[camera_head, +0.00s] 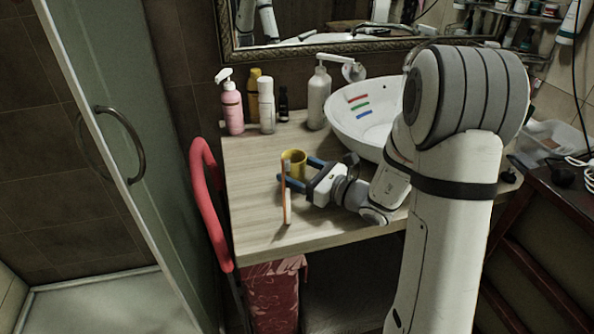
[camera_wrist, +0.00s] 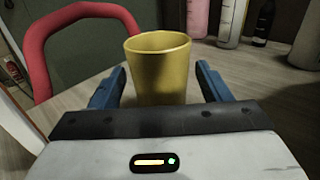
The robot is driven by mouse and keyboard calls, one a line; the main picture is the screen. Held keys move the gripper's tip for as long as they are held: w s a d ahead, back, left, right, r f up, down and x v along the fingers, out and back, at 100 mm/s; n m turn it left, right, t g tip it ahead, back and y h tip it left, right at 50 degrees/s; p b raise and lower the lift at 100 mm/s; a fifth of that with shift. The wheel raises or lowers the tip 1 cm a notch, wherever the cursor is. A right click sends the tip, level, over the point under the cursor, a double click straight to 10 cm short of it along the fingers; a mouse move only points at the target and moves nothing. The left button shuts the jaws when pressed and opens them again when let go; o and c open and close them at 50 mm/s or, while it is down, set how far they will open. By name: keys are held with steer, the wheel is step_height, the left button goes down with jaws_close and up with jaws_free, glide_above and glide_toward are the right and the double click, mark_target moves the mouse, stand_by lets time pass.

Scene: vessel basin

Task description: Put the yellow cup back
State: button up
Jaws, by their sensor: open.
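The yellow cup (camera_head: 295,157) stands upright on the wooden counter, left of the basin. In the wrist view the yellow cup (camera_wrist: 158,68) is straight ahead, between the two blue fingers. My gripper (camera_head: 297,169) is open and low over the counter, with a finger on either side of the cup. In the wrist view my gripper (camera_wrist: 160,80) shows gaps between both fingers and the cup's sides. The cup's lower part is hidden by the gripper body there.
A thin orange-and-white upright item (camera_head: 287,200) is near my gripper. A white basin (camera_head: 345,118) holds red, green and blue strips. A pink pump bottle (camera_head: 232,108) and other bottles line the back. A red curved rail (camera_head: 205,190) borders the counter's left edge.

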steer(key=v, duration=1.1)
steer(key=shift+s+d+r, duration=0.1)
steer(key=shift+s+d, duration=0.2)
steer(key=s+a+n+g, duration=0.3)
steer(key=n, duration=0.1)
steer(key=s+a+n+g, duration=0.3)
steer(key=s+n+g, duration=0.1)
steer(key=shift+s+a+r, duration=0.15)
steer(key=shift+s+a, duration=0.1)
steer(key=shift+a, duration=0.1)
steer(key=s+d+f+n+g+h, duration=0.2)
steer(key=s+n+g+h, duration=0.3)
steer(key=s+n+h, duration=0.5)
steer(key=d+r+n+t+h, duration=0.2)
steer(key=d+n+t+h, duration=0.1)
steer(key=d+n, duration=0.3)
steer(key=shift+w+r+n+h, duration=0.25)
steer(key=shift+r+n+h, duration=0.15)
steer(key=shift+n+h, duration=0.25)
steer(key=shift+r, duration=0.1)
